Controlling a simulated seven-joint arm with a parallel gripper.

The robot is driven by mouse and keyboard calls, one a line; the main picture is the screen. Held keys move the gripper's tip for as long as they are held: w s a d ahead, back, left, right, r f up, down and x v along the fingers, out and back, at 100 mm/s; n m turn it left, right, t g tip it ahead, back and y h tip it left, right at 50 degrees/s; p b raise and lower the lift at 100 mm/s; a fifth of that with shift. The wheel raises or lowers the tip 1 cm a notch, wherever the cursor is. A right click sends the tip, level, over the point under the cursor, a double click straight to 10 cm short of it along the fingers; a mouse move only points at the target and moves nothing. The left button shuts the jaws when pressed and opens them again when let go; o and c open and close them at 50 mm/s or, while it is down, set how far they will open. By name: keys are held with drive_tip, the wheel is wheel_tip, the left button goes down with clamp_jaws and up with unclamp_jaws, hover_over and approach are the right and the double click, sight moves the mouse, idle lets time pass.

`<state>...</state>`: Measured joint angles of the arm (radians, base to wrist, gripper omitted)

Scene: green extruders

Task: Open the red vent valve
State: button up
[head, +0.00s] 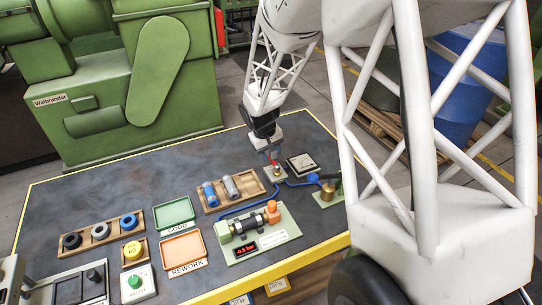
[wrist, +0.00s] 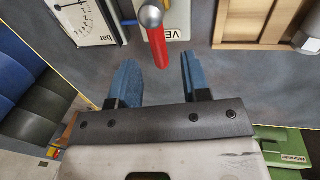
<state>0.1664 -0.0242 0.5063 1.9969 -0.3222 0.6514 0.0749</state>
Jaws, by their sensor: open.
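The red vent valve (wrist: 157,45) shows in the wrist view as a red lever with a silver ball, over a pale plate with a partly hidden "VE" label. In the head view its red lever (head: 273,158) stands on a small pale base (head: 275,174) near the table's far side. My gripper (wrist: 158,60) is open, with a blue finger on each side of the lever's line. The lever's near end lies around the gap between the fingertips; I cannot tell its depth relative to them. Nothing is held. In the head view my gripper (head: 268,150) is just above the valve.
A square gauge (head: 302,165) sits right of the valve, and a wooden tray (head: 250,186) with cylinders sits left. Blue hose (head: 245,207) runs to the green test fixture (head: 280,236), whose red display reads about 0.5 bar. Bare table lies at the far left.

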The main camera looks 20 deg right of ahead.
drive_tip(key=shift+a+r, duration=0.2)
drive_tip(key=shift+r, duration=0.7)
drive_tip(key=shift+a+r, duration=0.15)
drive_tip(key=shift+r, duration=0.75)
drive_tip(key=shift+a+r, duration=0.2)
drive_tip(key=shift+r, duration=0.7)
drive_tip(key=s+a+r+t, duration=0.1)
drive_tip(key=s+a+r, duration=0.2)
drive_tip(key=s+r, duration=0.4)
drive_tip(key=s+a+r, duration=0.4)
drive_tip(key=s+r, duration=0.2)
drive_tip(key=s, duration=0.1)
drive_tip(key=s+a+r+y, duration=0.1)
drive_tip(key=s+a+r, duration=0.1)
drive_tip(key=s, duration=0.6)
drive_tip(key=s+a+r+t+y, duration=0.1)
drive_tip(key=s+a+r, duration=0.2)
drive_tip(key=s, duration=0.6)
drive_tip(key=shift+t, duration=0.3)
